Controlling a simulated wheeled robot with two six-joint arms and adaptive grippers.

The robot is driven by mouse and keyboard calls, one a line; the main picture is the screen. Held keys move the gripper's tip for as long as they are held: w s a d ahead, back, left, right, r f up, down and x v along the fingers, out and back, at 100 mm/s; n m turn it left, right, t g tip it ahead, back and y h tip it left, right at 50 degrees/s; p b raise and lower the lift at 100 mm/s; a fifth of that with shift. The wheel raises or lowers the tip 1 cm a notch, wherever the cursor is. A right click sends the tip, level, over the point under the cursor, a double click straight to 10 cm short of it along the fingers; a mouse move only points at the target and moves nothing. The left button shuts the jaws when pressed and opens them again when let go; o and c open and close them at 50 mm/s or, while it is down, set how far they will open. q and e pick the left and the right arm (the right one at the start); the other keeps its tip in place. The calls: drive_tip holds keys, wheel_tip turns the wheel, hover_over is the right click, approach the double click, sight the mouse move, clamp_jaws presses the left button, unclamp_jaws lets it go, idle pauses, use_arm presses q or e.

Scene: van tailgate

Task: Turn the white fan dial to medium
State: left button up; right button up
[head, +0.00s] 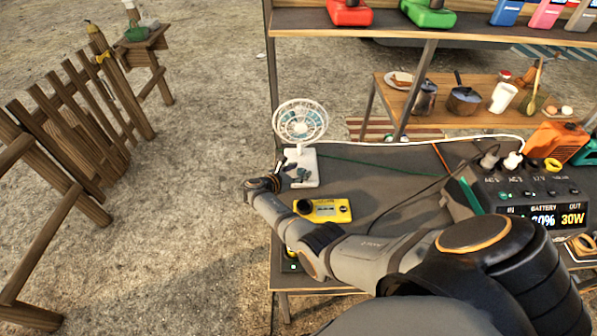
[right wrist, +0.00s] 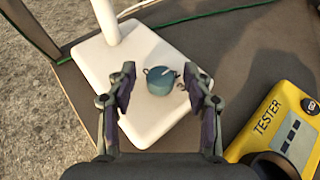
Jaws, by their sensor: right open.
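The white fan (head: 300,125) stands at the left end of the grey table, its round cage on a thin post above a square white base. In the right wrist view the fan base (right wrist: 110,75) carries a blue-green dial (right wrist: 161,81) with a pale pointer mark on top. My right gripper (right wrist: 158,85) is open above the base. Its two fingers are on either side of the dial, apart from it. In the head view my right gripper (head: 292,176) is at the fan base and partly covers it. The dial's setting marks cannot be read. My left gripper is not in view.
A yellow tester (head: 322,210) lies just in front of the fan; it also shows in the right wrist view (right wrist: 275,125). A power station (head: 520,195) with cables stands at the right. A shelf (head: 430,30) rises behind. The table's left edge is close to the fan.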

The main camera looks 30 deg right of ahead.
drive_tip(key=v, duration=0.7)
drive_tip(key=shift+s+a+r, duration=0.1)
drive_tip(key=shift+a+r, duration=0.05)
drive_tip(key=shift+a, duration=0.1)
